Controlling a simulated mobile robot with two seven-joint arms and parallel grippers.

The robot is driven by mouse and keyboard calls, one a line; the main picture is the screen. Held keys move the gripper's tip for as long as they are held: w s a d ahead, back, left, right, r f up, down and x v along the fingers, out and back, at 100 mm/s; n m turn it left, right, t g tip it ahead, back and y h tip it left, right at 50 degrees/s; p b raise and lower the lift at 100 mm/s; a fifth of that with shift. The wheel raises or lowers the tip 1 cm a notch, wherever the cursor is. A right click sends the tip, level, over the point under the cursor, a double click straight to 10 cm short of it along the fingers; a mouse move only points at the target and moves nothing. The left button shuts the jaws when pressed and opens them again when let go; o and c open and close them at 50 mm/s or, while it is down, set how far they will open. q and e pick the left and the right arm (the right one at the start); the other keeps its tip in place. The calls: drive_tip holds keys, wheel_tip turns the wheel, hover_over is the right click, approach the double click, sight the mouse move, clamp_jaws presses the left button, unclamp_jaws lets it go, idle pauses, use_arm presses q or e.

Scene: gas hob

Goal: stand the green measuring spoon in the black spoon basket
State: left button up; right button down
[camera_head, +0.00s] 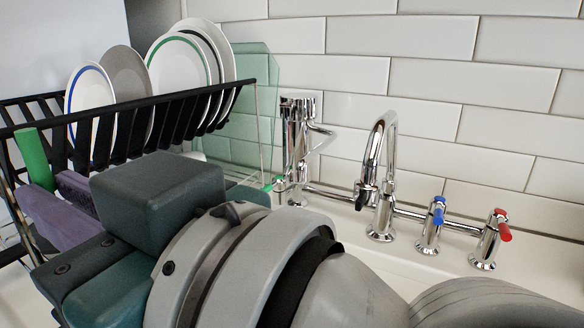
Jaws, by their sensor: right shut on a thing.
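My right gripper (50,198) reaches in from the lower right, with its purple fingers at the left edge of the picture. It is shut on the green measuring spoon (33,158), whose flat green strip stands up nearly upright above the fingers. The spoon's lower part is hidden behind the fingers. Black slats and rails (22,126) lie close around the spoon at the left. I cannot tell which of them belong to the black spoon basket, or whether the spoon is inside it. My left gripper is not in view.
A black dish rack (175,105) holds several plates (180,68) behind my gripper. A translucent green panel (245,95) stands behind it. Chrome taps (380,190) with blue (438,210) and red (502,224) handles stand to the right, before a white tiled wall (430,80).

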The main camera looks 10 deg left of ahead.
wheel_tip(320, 180, down, 9)
drive_tip(key=b, duration=0.8)
drive_tip(key=shift+f, duration=0.15)
drive_tip(key=shift+a, duration=0.1)
drive_tip(key=c, duration=0.8)
unclamp_jaws()
drive_tip(key=shift+c, duration=0.2)
drive_tip(key=b+v, duration=0.1)
drive_tip(key=v, duration=0.9)
